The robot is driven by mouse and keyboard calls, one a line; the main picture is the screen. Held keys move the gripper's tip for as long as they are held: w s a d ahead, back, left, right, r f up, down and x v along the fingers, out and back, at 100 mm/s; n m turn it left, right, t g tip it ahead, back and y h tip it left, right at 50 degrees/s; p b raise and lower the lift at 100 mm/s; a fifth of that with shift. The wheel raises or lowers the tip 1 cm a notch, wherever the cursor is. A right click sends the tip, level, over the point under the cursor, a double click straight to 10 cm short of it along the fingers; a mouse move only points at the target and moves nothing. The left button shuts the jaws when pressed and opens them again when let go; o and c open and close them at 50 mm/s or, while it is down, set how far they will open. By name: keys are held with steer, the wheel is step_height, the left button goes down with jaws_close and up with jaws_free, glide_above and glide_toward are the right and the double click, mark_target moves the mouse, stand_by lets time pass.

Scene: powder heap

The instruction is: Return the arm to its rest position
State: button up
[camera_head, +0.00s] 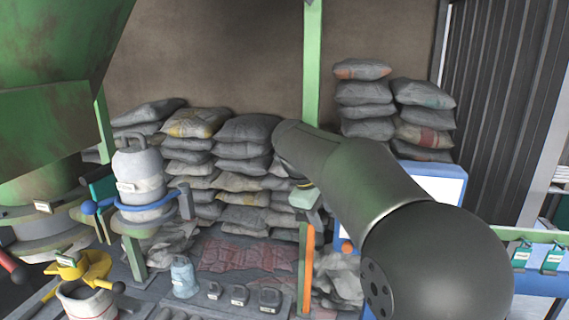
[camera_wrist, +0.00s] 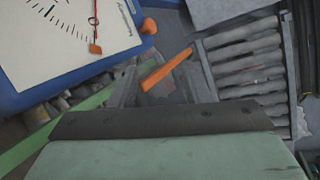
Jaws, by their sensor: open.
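My arm reaches from the lower right of the head view toward the middle, bent and dark grey-green. My gripper (camera_head: 308,205) hangs at its far end, pointing down in front of the stacked sacks, and is small and partly hidden there. In the wrist view my gripper (camera_wrist: 165,88) is open, with its grey fingers beyond the pale green block and dark plate at the bottom. I see nothing held. An orange bar (camera_wrist: 167,69) shows around the fingers; I cannot tell its distance from them. An upright orange strip (camera_head: 306,265) stands below my gripper in the head view.
Grey sacks (camera_head: 243,145) are stacked behind. A white-grey canister (camera_head: 139,180) sits in a blue ring at left, near a green hopper (camera_head: 50,110). A bucket (camera_head: 86,300) and small dark weights (camera_head: 240,294) stand in front. A blue-framed dial (camera_wrist: 70,40) lies near the gripper.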

steer(key=s+d+f+m+y, duration=0.1)
steer(key=s+f, duration=0.4)
steer(key=s, duration=0.5)
steer(key=s+d+f+m+g+y, duration=0.1)
steer(key=s+f+m, duration=0.4)
steer(key=s, duration=0.5)
steer(key=s+d+f+m+y, duration=0.2)
steer(key=s+f+m, duration=0.3)
steer(key=s, duration=0.6)
steer(key=shift+d+f+g, duration=0.3)
steer(key=shift+d+f, duration=0.15)
steer(key=shift+d, duration=0.35)
